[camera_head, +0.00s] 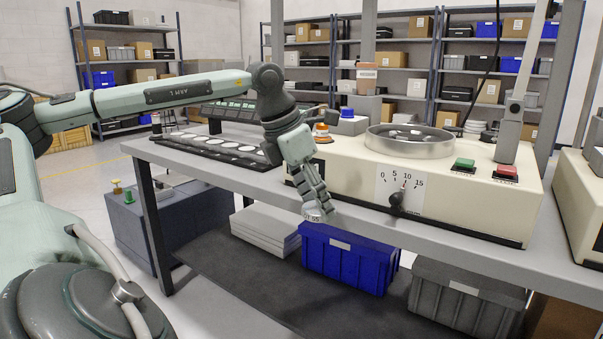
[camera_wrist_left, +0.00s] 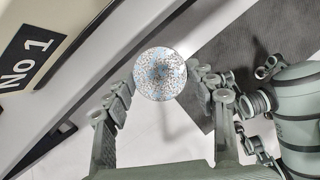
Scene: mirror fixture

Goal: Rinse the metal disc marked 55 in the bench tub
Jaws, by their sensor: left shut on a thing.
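My left gripper (camera_head: 319,202) is shut on the metal disc marked 55 (camera_head: 313,212), in front of the bench's front edge. In the left wrist view, the disc (camera_wrist_left: 160,73) shows a round, speckled grey face between the two fingers of the gripper (camera_wrist_left: 163,88). A shallow round tub with a metal wall (camera_head: 408,148) sits in the top of a cream machine, up and to the right of the gripper. The disc is outside this tub and apart from it. Most of the tub's inside is hidden by its rim. My right gripper is not in view.
The cream machine (camera_head: 462,205) has a dial, a green button (camera_head: 464,164) and a red button (camera_head: 506,171). A black tray with several pale discs (camera_head: 181,141) lies on the bench's left. Blue (camera_head: 345,262) and grey (camera_head: 465,300) bins stand below. A slanted post (camera_head: 514,105) rises right of the tub.

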